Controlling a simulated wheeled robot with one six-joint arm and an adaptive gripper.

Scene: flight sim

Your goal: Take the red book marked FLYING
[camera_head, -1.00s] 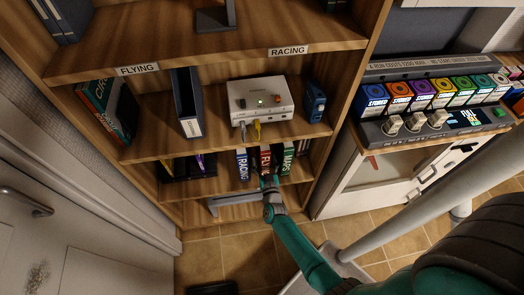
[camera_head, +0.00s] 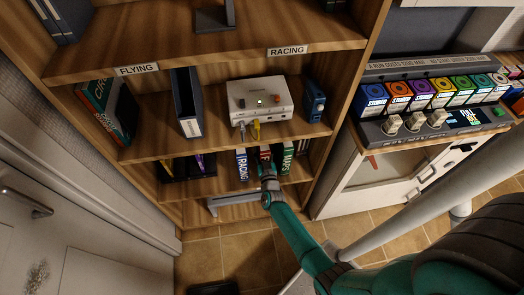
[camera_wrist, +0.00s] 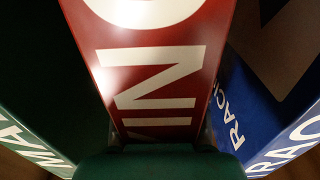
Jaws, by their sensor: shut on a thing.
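The red book (camera_head: 265,152) stands upright on the lower shelf between a blue book (camera_head: 241,163) marked RACING and a green book (camera_head: 288,160) marked MAPS. In the wrist view the red spine (camera_wrist: 160,55) fills the middle with large white letters, part of them cut off. The blue book (camera_wrist: 265,85) is to its right and the green book (camera_wrist: 35,120) to its left. My gripper (camera_head: 266,165) is at the red spine, shut on the red book, and hides most of its lettering. The fingertips are hard to make out.
A white box (camera_head: 260,98) with cables sits on the shelf above. A black holder (camera_head: 187,167) is left on the same shelf. A cabinet (camera_head: 345,165) stands close on the right, a white door (camera_head: 70,230) on the left.

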